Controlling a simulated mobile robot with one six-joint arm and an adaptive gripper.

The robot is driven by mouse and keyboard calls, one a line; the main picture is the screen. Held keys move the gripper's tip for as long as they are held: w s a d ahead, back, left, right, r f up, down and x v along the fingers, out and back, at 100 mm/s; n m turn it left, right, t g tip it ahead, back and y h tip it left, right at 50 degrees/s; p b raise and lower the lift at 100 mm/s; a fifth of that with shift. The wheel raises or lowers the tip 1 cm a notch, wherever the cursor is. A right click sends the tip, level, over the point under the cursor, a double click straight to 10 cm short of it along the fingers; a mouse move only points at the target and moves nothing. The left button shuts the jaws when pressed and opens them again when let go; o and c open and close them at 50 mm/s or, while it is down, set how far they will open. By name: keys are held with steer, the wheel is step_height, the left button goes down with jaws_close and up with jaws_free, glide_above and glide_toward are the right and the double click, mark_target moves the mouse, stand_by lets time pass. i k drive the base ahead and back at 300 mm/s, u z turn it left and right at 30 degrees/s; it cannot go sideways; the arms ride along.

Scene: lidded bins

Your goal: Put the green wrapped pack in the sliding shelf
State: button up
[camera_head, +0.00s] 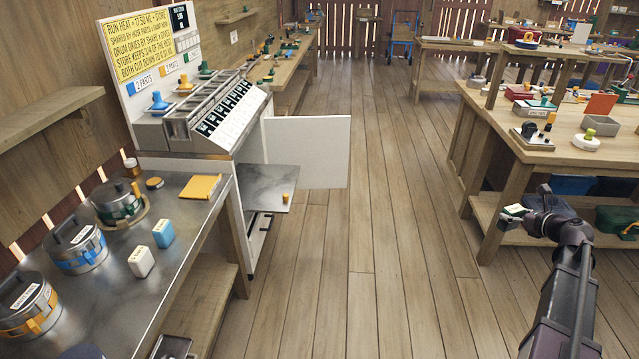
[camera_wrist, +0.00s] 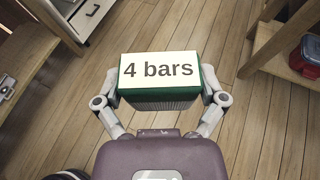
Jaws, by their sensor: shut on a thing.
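The green wrapped pack (camera_wrist: 158,98) has a white label reading "4 bars" and sits between the two fingers of my gripper (camera_wrist: 160,101), which is shut on it. In the head view the pack (camera_head: 515,210) shows small at the end of my gripper (camera_head: 524,215), above the floor at the right. The sliding shelf (camera_head: 262,196), a grey plate, sticks out of the white cabinet at the centre left, with a small yellow-orange item (camera_head: 285,198) near its right edge. My gripper is well to the right of the shelf, apart from it.
The white cabinet door (camera_head: 318,152) stands open behind the shelf. A metal-topped bench (camera_head: 150,275) with pots and small packs is at the left. A wooden workbench (camera_head: 570,150) with several items is at the right. The plank floor (camera_head: 370,230) between is clear.

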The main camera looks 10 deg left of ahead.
mark_target(261, 185)
steer(key=z, duration=0.25)
steer(key=i, duration=1.75)
steer(key=u, duration=1.4)
